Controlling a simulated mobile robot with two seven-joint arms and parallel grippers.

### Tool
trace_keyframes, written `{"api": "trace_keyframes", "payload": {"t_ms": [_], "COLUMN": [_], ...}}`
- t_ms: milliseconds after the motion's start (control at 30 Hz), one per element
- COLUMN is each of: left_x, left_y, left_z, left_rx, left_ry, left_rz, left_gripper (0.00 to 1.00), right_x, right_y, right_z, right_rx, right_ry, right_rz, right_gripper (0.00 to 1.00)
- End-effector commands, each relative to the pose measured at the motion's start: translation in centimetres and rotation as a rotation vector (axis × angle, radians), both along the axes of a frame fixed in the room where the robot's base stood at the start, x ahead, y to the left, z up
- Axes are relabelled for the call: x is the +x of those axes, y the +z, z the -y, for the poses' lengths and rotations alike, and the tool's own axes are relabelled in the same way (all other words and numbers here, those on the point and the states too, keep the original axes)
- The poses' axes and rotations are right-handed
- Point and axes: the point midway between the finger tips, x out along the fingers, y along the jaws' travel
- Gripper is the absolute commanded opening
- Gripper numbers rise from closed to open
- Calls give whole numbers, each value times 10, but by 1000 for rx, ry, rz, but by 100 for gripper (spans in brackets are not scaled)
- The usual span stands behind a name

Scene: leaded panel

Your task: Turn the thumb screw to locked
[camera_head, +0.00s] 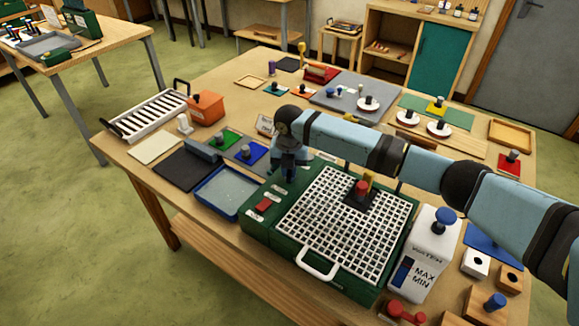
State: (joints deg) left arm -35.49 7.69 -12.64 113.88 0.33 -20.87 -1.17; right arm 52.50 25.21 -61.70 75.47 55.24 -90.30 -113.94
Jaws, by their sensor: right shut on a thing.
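My right arm comes in from the right, and its gripper (288,178) points down at the back left corner of the green machine (258,226). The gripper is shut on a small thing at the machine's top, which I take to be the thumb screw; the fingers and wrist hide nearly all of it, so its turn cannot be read. Small pale labels lie on the green top beside the fingers. A red switch (263,204) sits just in front. My left gripper is not in view.
The machine's white grid (320,240) carries a dark block with a red knob (361,188). A white water bottle (428,255) stands to its right, a blue tray (228,190) to its left. My forearm passes above the table's back right, over white discs and pads.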

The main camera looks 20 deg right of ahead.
Motion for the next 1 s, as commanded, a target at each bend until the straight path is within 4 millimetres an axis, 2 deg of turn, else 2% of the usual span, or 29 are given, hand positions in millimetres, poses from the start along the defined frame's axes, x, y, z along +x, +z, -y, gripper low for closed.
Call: {"api": "trace_keyframes", "payload": {"t_ms": [667, 1000], "left_x": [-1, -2], "left_y": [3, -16], "left_z": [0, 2], "left_rx": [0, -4], "left_ry": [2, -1], "left_rz": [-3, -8], "left_gripper": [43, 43], "right_x": [0, 1], "right_y": [0, -3], "right_z": [0, 1], "right_rx": [0, -1], "right_ry": [642, 919], "right_rz": [1, 1], "right_gripper": [0, 0]}}
